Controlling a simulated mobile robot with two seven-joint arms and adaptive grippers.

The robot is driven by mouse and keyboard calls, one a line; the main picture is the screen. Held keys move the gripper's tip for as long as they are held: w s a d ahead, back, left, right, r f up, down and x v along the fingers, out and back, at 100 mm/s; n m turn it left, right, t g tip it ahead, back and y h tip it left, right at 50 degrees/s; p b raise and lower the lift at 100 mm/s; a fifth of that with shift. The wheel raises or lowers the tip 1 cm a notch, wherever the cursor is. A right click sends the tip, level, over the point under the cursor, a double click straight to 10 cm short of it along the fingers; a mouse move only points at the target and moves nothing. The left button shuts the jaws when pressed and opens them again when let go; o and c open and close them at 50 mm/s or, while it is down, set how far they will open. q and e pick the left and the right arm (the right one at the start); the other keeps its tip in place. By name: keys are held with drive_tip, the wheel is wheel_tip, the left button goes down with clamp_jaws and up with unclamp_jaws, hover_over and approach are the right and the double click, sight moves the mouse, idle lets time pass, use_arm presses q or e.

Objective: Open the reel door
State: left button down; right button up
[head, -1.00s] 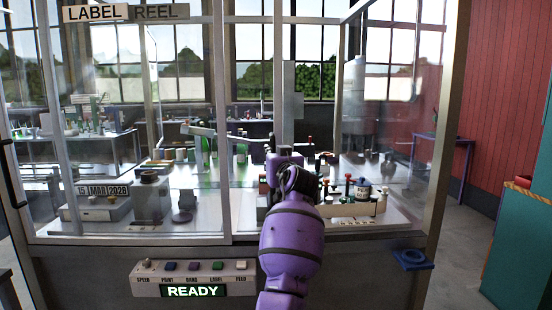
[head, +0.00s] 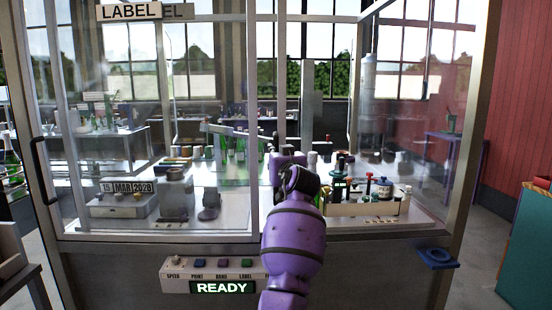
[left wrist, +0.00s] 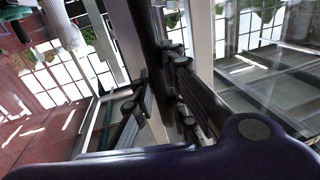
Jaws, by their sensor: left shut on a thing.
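The reel door (head: 279,70) is a glass panel with a pale upright frame bar, on the cabinet front in the head view. It overlaps the left glass panel, and its sign is partly covered by the LABEL sign (head: 129,12), leaving only "EL" readable. An opening lies right of its bar. My left gripper (head: 290,165), on the purple arm, is at this bar. In the left wrist view its fingers are shut around a dark bar-shaped handle (left wrist: 146,28). In the head view my arm hides the handle. My right gripper is not in view.
A tray (head: 345,209) of bottles and small tools stands inside, at the right. A control panel (head: 180,285) reading READY is on the cabinet front below.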

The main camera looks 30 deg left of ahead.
use_arm(q)
drive_tip(key=shift+f, duration=0.1)
drive_tip(key=c, duration=1.7)
unclamp_jaws()
drive_tip(key=v, duration=1.2)
